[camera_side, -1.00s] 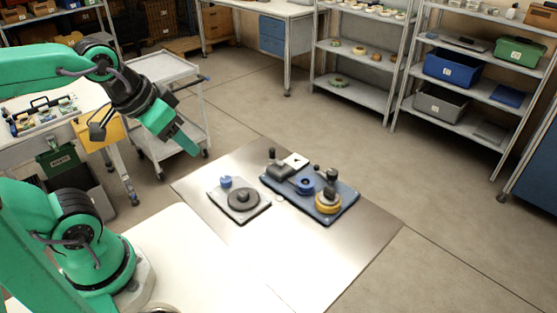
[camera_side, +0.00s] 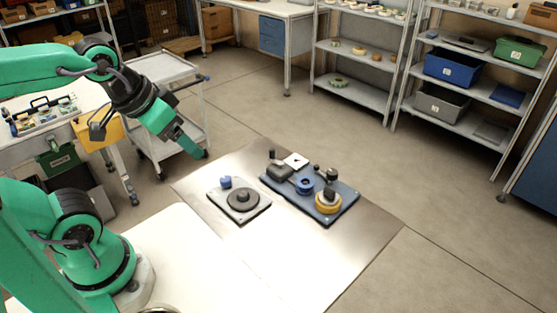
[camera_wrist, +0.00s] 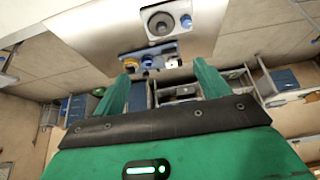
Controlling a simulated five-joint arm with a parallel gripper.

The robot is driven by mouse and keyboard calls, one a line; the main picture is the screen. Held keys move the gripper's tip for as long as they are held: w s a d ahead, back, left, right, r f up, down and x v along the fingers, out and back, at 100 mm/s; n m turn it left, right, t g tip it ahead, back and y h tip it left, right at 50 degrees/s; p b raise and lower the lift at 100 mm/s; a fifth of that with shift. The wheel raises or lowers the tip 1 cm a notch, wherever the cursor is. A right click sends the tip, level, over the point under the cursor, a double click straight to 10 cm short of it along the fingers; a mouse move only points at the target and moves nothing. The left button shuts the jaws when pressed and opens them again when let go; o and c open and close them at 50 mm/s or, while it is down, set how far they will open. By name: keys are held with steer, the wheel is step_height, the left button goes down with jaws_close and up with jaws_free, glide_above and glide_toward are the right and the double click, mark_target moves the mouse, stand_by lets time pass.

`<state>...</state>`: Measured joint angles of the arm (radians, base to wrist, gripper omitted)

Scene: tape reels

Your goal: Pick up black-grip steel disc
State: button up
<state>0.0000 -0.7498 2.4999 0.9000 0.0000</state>
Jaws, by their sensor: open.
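A dark grey disc with a black knob, which looks like the black-grip steel disc (camera_side: 242,199), lies flat on a light grey plate (camera_side: 262,210). In the wrist view the disc (camera_wrist: 160,23) is at the top centre, beyond my fingertips. My gripper (camera_side: 194,150) is up and to the left of the plate in the side view, in the air and apart from the disc. In the wrist view my gripper (camera_wrist: 162,68) has its two green fingers spread, with nothing held between them.
A blue knob (camera_side: 226,182) stands on the plate beside the disc. A blue board (camera_side: 345,208) to the right carries a blue reel (camera_side: 305,186), a yellow ring (camera_side: 327,206) and black-knobbed parts. The steel sheet (camera_side: 310,247) in front is clear. A cart (camera_side: 165,70) stands behind my gripper.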

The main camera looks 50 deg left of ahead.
steer(key=shift+w, duration=0.1)
steer(key=g, duration=0.5)
glide_above(330, 189)
steer(key=f, duration=1.2)
steer(key=shift+s+a+f, duration=0.2)
steer(key=shift+a+f, duration=0.1)
steer(key=shift+f, duration=0.05)
steer(key=shift+w+d+f+g, duration=0.25)
steer(key=shift+d+f+g, duration=0.05)
steer(key=shift+f, duration=4.1)
